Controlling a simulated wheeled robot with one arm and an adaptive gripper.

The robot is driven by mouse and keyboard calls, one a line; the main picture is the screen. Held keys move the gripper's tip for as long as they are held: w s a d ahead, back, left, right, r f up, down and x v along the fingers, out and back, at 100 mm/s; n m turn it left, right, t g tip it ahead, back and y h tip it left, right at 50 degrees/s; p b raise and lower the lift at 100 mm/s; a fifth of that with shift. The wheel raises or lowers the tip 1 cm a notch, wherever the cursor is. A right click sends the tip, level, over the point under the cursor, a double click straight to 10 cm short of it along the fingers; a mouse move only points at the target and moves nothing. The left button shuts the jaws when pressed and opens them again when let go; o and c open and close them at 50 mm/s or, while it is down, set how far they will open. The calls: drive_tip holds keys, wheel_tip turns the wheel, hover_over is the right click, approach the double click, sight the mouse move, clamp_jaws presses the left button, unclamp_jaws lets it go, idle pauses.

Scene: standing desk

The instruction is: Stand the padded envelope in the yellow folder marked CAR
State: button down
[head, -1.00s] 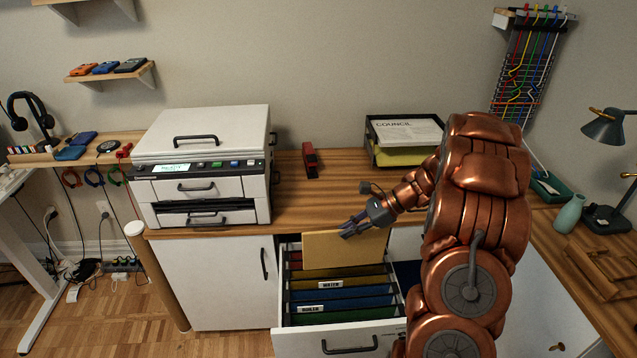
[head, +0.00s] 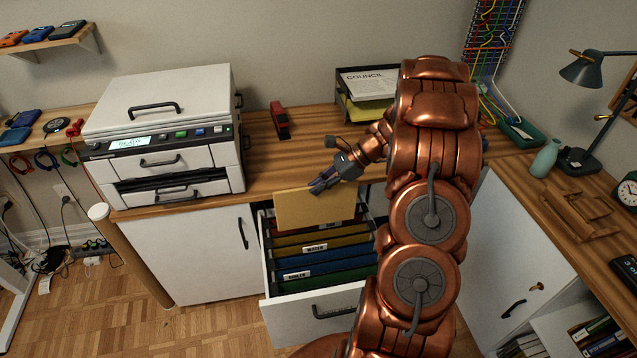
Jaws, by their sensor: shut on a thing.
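My gripper (head: 326,184) is shut on the padded envelope (head: 300,211), a flat tan-yellow rectangle. It holds the envelope upright by its upper right edge, over the back part of the open drawer (head: 310,312). The drawer holds hanging folders in red, yellow, blue and green.
A white printer (head: 165,140) stands on the wooden counter left of the drawer. A red stapler (head: 281,120) and a paper tray (head: 345,110) are behind. A desk lamp (head: 585,70) and teal vase (head: 545,158) stand at right.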

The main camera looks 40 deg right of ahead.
sight(351, 203)
drive_tip(key=shift+f+b, duration=2.9)
drive_tip(key=shift+f, duration=5.25)
drive_tip(key=c, duration=1.2)
unclamp_jaws()
drive_tip(key=v, duration=1.2)
drive_tip(key=shift+s, duration=0.1)
